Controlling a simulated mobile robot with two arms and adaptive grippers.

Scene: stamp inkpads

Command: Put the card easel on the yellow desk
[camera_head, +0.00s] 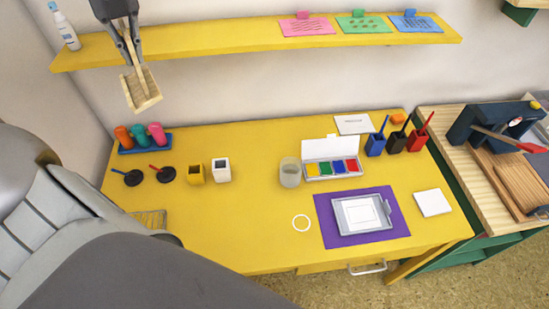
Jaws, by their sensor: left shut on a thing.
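The card easel (146,90) is a small pale wooden stand with a ledge at its lower end. My left gripper (130,52) is shut on its upper part and holds it tilted in the air, in front of the wall. In the picture it shows above the far left part of the yellow desk (250,225), just over the inkers there. The desk is a wide flat top with several things on it. My right gripper is not in view.
A blue tray with coloured inkers (145,138) stands below the easel. Two black round pads (133,178), yellow and white cups (221,170), a glass (290,172) and a paint box (332,168) stand nearby. A yellow shelf (230,43) runs behind. The desk's left-middle front is clear.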

